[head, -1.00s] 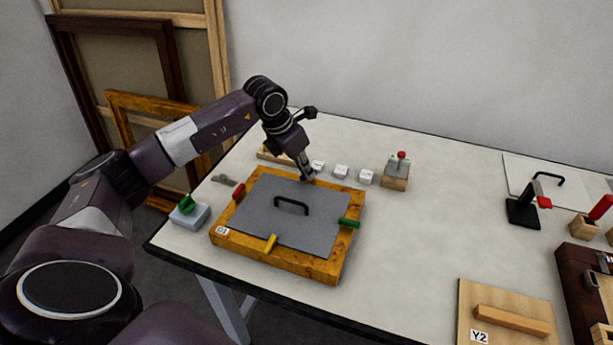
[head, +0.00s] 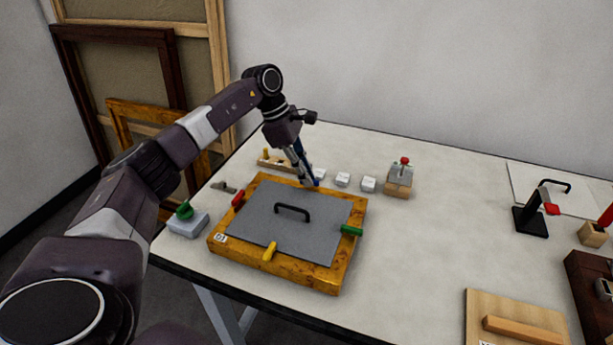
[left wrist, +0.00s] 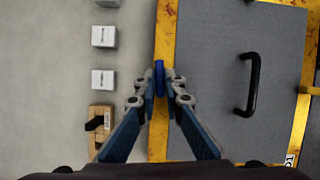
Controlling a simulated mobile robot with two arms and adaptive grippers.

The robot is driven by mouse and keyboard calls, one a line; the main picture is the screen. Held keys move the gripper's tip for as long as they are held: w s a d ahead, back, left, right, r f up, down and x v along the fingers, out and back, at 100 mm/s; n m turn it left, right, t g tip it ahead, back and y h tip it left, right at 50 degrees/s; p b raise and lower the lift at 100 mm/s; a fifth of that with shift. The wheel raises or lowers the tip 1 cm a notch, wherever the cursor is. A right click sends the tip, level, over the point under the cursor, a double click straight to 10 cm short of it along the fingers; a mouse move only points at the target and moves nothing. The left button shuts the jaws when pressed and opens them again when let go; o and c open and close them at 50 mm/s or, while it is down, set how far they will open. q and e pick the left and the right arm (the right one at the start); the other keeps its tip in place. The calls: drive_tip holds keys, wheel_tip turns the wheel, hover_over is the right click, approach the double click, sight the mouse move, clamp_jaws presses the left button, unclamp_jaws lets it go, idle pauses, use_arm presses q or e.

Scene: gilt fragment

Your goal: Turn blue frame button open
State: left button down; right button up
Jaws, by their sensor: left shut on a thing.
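The gilt frame (head: 225,243) lies flat on the table with a grey back panel (head: 270,225) that has a black handle (head: 292,208). The blue button (left wrist: 159,76) sits on the frame's far edge; in the left wrist view it is between my fingertips, lengthwise along the frame bar. My left gripper (left wrist: 160,82) is shut on it, and it also shows in the head view (head: 312,184), where it mostly hides the button. A red button (head: 238,198), a yellow button (head: 270,251) and a green button (head: 351,230) sit on the other edges. My right gripper is not in view.
Several small white boxes (head: 343,180) stand behind the frame, with a wooden block with a red knob (head: 399,180) to their right. A green-knobbed grey box (head: 188,222) is at the left.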

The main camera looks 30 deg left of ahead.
use_arm(q)
drive_tip(key=shift+w+r+m, duration=0.1)
drive_tip(key=shift+m, duration=0.4)
drive_tip(key=shift+a+g, duration=0.1)
drive_tip(key=shift+g, duration=0.2)
drive_tip(key=c, duration=2)
unclamp_jaws()
drive_tip(key=shift+c, duration=0.2)
drive_tip(key=v, duration=1.2)
